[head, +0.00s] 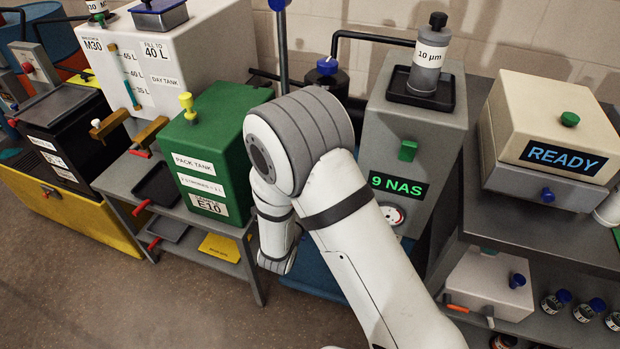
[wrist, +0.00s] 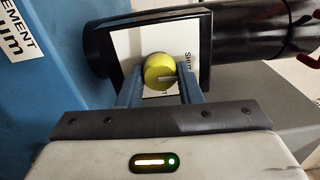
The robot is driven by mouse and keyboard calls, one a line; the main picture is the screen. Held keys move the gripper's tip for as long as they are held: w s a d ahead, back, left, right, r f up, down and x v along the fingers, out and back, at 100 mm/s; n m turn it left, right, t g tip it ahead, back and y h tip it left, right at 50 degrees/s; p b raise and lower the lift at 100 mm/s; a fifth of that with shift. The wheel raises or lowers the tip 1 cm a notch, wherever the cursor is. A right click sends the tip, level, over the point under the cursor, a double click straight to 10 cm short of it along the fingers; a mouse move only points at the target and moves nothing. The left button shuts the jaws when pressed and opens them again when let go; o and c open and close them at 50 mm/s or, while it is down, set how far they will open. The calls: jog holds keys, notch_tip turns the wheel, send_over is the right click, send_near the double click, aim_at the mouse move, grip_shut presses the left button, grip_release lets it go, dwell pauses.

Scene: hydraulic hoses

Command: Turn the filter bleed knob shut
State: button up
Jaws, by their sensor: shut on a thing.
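The yellow bleed knob (wrist: 160,66) shows in the middle of the wrist view, in front of a white plate (wrist: 131,46) with partly readable lettering that looks like "SHUT". A pale line or slot on the knob's face points to the right. My gripper (wrist: 160,88) has its two blue fingers on either side of the knob, shut on it. In the head view my arm hides the knob and my gripper.
In the wrist view, a black cylinder (wrist: 255,35) lies right of the plate and a blue labelled body (wrist: 50,70) at left. In the head view, a green pack tank (head: 202,155) stands left of my arm, and a grey unit (head: 425,125) reading "9 NAS" stands right.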

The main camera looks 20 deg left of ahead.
jog(key=shift+n+p, duration=0.3)
jog(key=shift+n, duration=0.2)
jog(key=o, duration=1)
jog(key=shift+s, duration=0.1)
jog(key=s, duration=0.7)
jog(key=shift+s+a, duration=0.3)
